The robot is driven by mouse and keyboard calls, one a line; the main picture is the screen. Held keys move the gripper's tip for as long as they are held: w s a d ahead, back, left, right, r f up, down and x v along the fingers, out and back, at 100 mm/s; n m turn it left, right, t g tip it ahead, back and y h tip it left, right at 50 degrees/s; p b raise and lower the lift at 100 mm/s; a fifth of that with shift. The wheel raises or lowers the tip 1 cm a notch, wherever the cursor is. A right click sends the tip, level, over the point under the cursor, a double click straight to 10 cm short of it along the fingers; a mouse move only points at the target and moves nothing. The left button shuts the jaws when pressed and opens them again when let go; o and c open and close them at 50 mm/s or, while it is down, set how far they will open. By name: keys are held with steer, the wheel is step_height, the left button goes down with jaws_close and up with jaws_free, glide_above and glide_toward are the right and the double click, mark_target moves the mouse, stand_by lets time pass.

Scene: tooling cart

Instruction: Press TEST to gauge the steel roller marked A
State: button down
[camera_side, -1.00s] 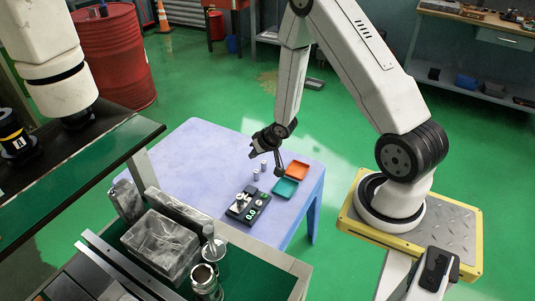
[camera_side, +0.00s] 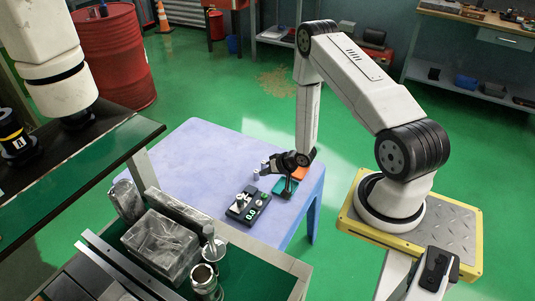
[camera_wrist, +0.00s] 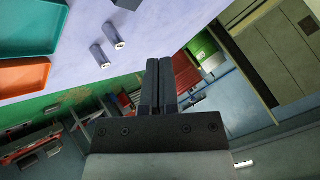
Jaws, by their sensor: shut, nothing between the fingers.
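The black gauge unit (camera_side: 240,213) sits on the pale blue table in the side view, with a lit green-white readout that looks like 0.0 and a pale round part at its left. I cannot tell which part is TEST. Two small steel rollers stand on the table beyond it, one of them (camera_side: 256,174) nearer the gauge; they also show in the wrist view, the nearer roller (camera_wrist: 102,56) clear of my fingers. No letter A is readable. My gripper (camera_side: 265,170) is shut and empty, pointing left beside the rollers; its closed fingertips show in the wrist view (camera_wrist: 165,62).
A teal tray (camera_side: 279,192) and an orange tray (camera_side: 303,173) lie at the table's right side, partly behind my gripper. The pale blue table (camera_side: 205,160) is clear on the left.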

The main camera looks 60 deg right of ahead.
mark_target(266, 196)
steer(key=shift+f, duration=0.1)
steer(key=shift+f, duration=4.3)
steer(key=shift+f, duration=0.15)
steer(key=shift+f, duration=0.3)
steer(key=shift+f, duration=0.4)
steer(key=shift+r, duration=0.1)
stand_by(0.3)
steer(key=shift+r, duration=0.75)
steer(key=shift+r, duration=2.5)
